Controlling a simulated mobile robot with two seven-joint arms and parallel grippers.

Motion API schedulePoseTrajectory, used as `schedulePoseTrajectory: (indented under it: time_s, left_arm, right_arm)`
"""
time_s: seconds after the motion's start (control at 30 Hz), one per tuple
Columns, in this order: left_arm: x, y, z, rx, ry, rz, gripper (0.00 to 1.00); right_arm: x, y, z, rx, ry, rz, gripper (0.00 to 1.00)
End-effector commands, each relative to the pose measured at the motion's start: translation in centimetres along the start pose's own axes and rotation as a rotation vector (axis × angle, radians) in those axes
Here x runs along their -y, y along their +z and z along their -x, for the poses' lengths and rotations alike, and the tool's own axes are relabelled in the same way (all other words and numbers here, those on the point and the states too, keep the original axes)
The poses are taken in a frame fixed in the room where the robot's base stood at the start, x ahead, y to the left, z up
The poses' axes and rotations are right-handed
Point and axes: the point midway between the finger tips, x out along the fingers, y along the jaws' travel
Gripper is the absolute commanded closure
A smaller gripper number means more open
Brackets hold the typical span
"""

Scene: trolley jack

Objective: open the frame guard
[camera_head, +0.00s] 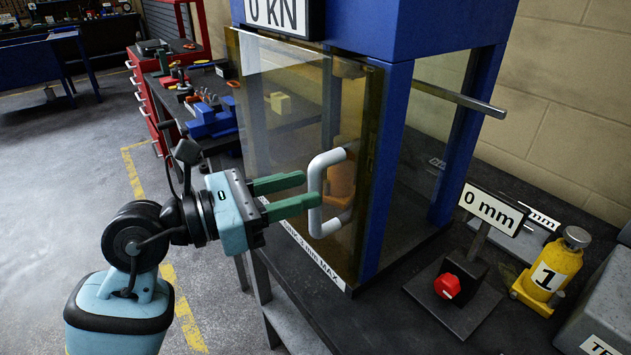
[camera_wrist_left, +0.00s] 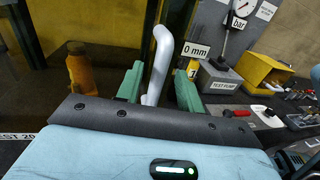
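The frame guard (camera_head: 300,105) is a clear amber panel across the front of the blue press frame (camera_head: 390,150). It appears closed. Its white bar handle (camera_head: 316,190) stands out near the right edge; it also shows in the left wrist view (camera_wrist_left: 160,55). My left gripper (camera_head: 311,189) is at the handle with its green fingers apart. In the left wrist view the handle lies between the two fingers (camera_wrist_left: 160,90), with a gap on the right; I cannot tell whether the left finger touches it. My right gripper is not in view.
An orange bottle-like part (camera_head: 342,180) stands behind the guard. To the right on the dark bench are a red knob on a stand (camera_head: 447,286), a "0 mm" sign (camera_head: 491,209) and a yellow cylinder marked 1 (camera_head: 552,270). The floor at left is clear.

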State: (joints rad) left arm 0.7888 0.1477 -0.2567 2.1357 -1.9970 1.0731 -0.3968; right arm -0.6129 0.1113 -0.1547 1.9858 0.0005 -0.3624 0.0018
Motion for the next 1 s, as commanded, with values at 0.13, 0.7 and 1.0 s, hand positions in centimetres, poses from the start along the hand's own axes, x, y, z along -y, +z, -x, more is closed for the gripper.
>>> schedulePoseTrajectory:
  time_s: [0.13,0.7,1.0]
  left_arm:
    - [0.1,0.2,-2.0,0.003,-0.001,-0.001,0.63]
    - [0.0,0.0,-3.4,-0.001,0.0,0.0,0.75]
    - [0.0,0.0,-3.4,-0.001,0.0,0.0,1.0]
  right_arm:
    - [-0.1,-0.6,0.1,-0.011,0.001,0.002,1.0]
    - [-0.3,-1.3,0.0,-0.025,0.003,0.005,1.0]
    - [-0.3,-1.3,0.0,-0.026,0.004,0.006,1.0]
